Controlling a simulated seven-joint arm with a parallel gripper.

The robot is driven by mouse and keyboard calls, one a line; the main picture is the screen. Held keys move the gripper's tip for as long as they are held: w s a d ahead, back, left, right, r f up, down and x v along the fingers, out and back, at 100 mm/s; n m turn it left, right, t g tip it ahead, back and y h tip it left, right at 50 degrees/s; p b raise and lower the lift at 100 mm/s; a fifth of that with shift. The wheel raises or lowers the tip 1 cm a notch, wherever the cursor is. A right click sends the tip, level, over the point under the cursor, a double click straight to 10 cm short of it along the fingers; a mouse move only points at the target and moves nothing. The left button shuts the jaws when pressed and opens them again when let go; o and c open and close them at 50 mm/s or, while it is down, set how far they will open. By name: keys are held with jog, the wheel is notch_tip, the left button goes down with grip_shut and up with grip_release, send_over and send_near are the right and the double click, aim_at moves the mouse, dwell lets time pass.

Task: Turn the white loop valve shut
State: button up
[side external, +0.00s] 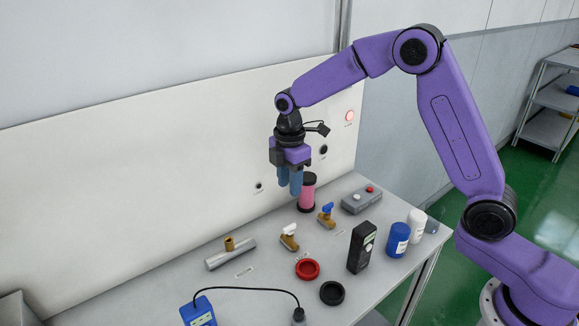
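The white-handled valve (289,231) sits on the table near its middle, a small brass body with a white handle on top. A similar brass valve with a blue handle (326,211) stands to its right. My gripper (290,188) hangs fingers-down above the table, higher in the picture than the white-handled valve and apart from it. Its two blue fingers overlap from this side, so I cannot tell how far apart they are. I see nothing clearly held between them.
A pink cylinder with black ends (308,190) stands just right of my fingers. A grey button box (361,199), black meter (361,247), blue jar (397,239), white jar (417,222), red ring (307,269), black ring (332,293) and grey pipe with brass stub (231,256) surround the valves.

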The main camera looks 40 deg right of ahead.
notch_tip(320, 180, up, 4)
dwell(0.5)
